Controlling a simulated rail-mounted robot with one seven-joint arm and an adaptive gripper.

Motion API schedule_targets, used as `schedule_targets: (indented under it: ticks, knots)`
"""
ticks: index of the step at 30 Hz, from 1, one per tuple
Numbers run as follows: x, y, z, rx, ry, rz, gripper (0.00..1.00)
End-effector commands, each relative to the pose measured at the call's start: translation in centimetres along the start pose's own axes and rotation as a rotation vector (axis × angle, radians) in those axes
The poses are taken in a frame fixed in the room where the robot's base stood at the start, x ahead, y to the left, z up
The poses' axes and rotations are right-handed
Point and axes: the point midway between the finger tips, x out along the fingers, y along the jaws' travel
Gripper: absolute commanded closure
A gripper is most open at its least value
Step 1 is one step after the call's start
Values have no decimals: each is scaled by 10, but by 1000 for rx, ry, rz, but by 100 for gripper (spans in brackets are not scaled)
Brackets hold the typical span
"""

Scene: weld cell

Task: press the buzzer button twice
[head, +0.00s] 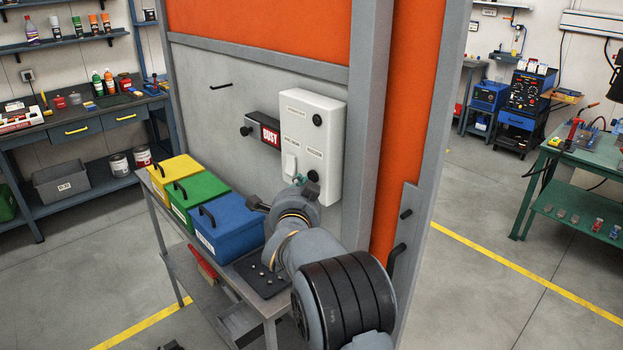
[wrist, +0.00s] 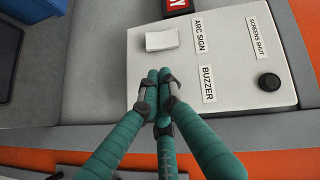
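A pale grey control box (head: 330,150) hangs on the booth wall. In the wrist view its face (wrist: 235,50) carries a BUZZER label (wrist: 207,84). In the head view a dark round button (head: 312,176) shows below the matching label, close to my gripper (head: 303,183). In the wrist view the spot beside the BUZZER label is hidden by my gripper (wrist: 158,76), whose teal fingers are together at the tips with nothing seen between them. The tips are over the box face; I cannot tell whether they touch the button.
A white rocker switch (wrist: 162,40) sits by the ARC SIGN label, and another black button (wrist: 269,82) by the SCREENS SHUT label. A BUSY sign (head: 270,136) is left of the box. Yellow (head: 175,172), green (head: 198,193) and blue (head: 230,226) bins stand on the bench below.

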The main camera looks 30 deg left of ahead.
Motion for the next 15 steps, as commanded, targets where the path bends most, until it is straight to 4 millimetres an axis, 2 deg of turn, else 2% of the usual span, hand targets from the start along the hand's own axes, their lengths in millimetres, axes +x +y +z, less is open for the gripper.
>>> schedule_targets:
  ticks: [5, 15]
  knots:
    - [-3, -1, 4, 0, -1, -1, 100]
    - [-26, -10, 26, 1, -2, -1, 100]
